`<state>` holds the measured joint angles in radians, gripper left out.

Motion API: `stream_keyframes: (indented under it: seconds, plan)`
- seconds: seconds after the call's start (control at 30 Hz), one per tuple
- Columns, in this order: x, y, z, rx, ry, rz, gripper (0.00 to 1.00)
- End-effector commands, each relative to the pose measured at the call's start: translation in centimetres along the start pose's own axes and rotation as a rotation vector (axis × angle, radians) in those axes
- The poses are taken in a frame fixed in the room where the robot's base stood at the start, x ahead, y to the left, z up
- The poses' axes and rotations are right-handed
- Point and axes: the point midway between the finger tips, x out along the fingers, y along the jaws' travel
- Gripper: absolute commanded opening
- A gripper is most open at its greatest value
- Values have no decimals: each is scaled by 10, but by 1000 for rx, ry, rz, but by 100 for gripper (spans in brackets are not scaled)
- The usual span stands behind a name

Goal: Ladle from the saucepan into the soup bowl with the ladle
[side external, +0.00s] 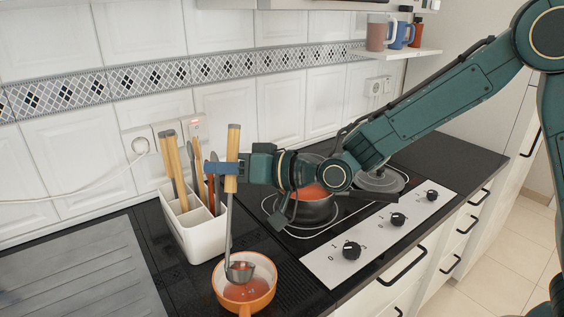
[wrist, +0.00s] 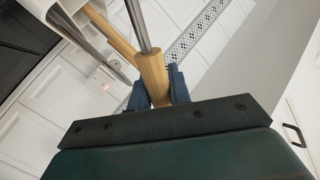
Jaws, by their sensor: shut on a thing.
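My gripper (side external: 230,168) is shut on the wooden handle of the ladle (side external: 234,140) and holds it upright. The ladle's metal bowl hangs over the orange soup bowl (side external: 260,296), at or just above the red soup in it; whether it touches the soup I cannot tell. In the wrist view, my gripper's blue fingers (wrist: 160,88) clasp the wooden handle of the ladle (wrist: 153,72). The dark saucepan (side external: 318,211) sits on the hob with red-orange content, partly hidden behind my arm.
A white utensil holder (side external: 194,238) with wooden-handled tools stands close left of the ladle. A grey lid (side external: 378,180) lies at the back of the hob. A shelf with mugs (side external: 400,53) hangs above. A drainboard (side external: 85,270) is at the left.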

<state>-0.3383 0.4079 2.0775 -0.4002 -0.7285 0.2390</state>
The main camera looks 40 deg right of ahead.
Motion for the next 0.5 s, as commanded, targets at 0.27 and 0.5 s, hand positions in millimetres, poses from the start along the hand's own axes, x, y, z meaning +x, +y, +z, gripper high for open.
stream_keyframes:
  seconds: [0.27,0.5]
  plan:
    - [2,8,-1,44,-11,0,3]
    - [4,15,-1,80,-20,0,3]
